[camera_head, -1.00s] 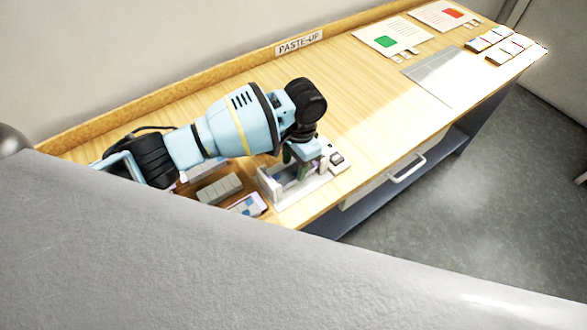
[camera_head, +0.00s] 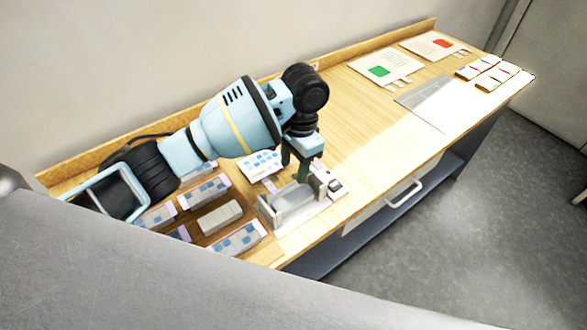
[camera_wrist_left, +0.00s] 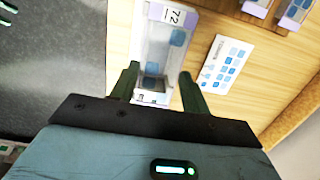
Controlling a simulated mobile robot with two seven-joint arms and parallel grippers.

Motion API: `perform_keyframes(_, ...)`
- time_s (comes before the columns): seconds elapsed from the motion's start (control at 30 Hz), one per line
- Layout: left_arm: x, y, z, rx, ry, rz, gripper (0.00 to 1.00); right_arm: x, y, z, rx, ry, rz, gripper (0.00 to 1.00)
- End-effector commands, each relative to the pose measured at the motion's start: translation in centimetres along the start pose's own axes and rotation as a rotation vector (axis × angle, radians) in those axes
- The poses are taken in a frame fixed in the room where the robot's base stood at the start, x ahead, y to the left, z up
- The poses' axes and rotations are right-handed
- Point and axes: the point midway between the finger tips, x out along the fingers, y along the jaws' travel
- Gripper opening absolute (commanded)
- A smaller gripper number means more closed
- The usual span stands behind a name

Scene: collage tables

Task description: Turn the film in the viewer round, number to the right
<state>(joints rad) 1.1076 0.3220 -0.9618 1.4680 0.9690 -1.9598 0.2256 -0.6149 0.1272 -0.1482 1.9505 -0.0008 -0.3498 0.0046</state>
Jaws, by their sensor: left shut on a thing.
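The viewer (camera_head: 292,216) is a pale frame with raised end walls near the table's front edge in the head view. My left gripper (camera_head: 300,168) is over its far right part, fingers pointing down. In the left wrist view, the film (camera_wrist_left: 160,48) is a clear strip with blue pictures and a label reading 72 at the end away from my fingers. I cannot tell whether the film touches the viewer. My right gripper is not in view.
Several film sleeves (camera_head: 238,238) lie left of the viewer, around a grey block (camera_head: 219,217). A printed card (camera_head: 260,164) lies behind it. Farther right are a green-marked sheet (camera_head: 380,71), a red-marked sheet (camera_head: 440,43) and a grey sheet (camera_head: 437,100). The table's middle right is clear.

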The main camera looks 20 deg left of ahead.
Motion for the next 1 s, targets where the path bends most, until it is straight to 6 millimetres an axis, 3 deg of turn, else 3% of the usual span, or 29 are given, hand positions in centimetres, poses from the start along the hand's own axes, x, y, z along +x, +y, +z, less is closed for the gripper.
perform_keyframes(0.17,-0.3,-0.5,1.2,-0.070,0.009,0.009,0.25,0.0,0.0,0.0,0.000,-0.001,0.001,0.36)
perform_keyframes(0.63,-2.6,-0.9,11.4,-0.579,0.011,0.073,0.25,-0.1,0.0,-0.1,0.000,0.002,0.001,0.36)
perform_keyframes(0.8,-2.9,-0.7,12.9,-0.650,0.000,0.080,0.25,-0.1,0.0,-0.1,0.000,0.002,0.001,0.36)
perform_keyframes(1.0,-2.9,-0.6,13.1,-0.659,-0.001,0.081,0.25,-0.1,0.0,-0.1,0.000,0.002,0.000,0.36)
